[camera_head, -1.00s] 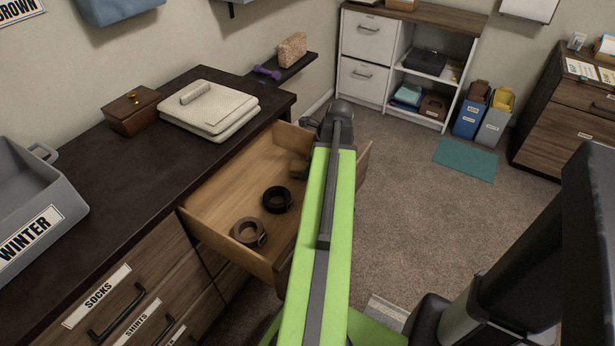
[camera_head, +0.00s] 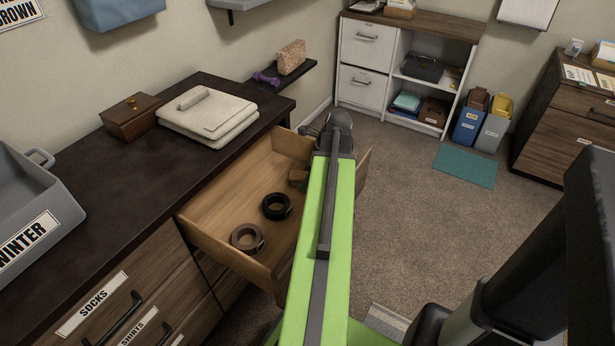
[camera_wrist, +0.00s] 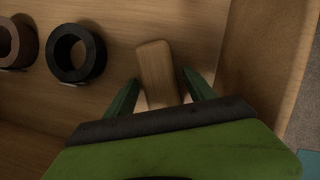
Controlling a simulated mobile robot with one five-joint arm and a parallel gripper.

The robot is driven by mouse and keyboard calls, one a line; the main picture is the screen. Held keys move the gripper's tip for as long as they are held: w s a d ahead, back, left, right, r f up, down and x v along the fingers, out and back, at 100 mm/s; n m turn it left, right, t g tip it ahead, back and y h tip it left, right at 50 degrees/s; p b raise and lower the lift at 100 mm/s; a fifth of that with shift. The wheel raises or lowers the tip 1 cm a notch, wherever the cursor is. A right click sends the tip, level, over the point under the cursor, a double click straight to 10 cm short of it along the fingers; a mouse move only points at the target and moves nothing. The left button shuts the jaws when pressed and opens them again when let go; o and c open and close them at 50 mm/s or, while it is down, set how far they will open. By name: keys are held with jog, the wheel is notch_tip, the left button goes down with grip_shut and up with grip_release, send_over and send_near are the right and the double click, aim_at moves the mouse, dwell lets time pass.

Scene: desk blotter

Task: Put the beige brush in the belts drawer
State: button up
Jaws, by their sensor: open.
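The beige brush (camera_wrist: 156,72) shows as a pale wooden block in the wrist view, over the floor of the open wooden drawer (camera_head: 215,210). It lies between the two spread fingers of my gripper (camera_wrist: 160,88), with small gaps at its sides; my gripper is open. A black rolled belt (camera_head: 277,206) and a brown rolled belt (camera_head: 247,238) sit in the same drawer. No label for this drawer is visible.
The dark dresser top (camera_head: 90,190) holds a wooden box (camera_head: 131,115), folded cloth (camera_head: 205,120) and a grey WINTER bin (camera_head: 40,200). Drawer labels SOCKS (camera_head: 92,303) and SHIRTS show below. The drawer wall (camera_wrist: 265,60) stands close right of my gripper.

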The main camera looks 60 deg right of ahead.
jog(key=p+v, duration=1)
jog(key=v, duration=0.2)
jog(key=shift+p, duration=0.4)
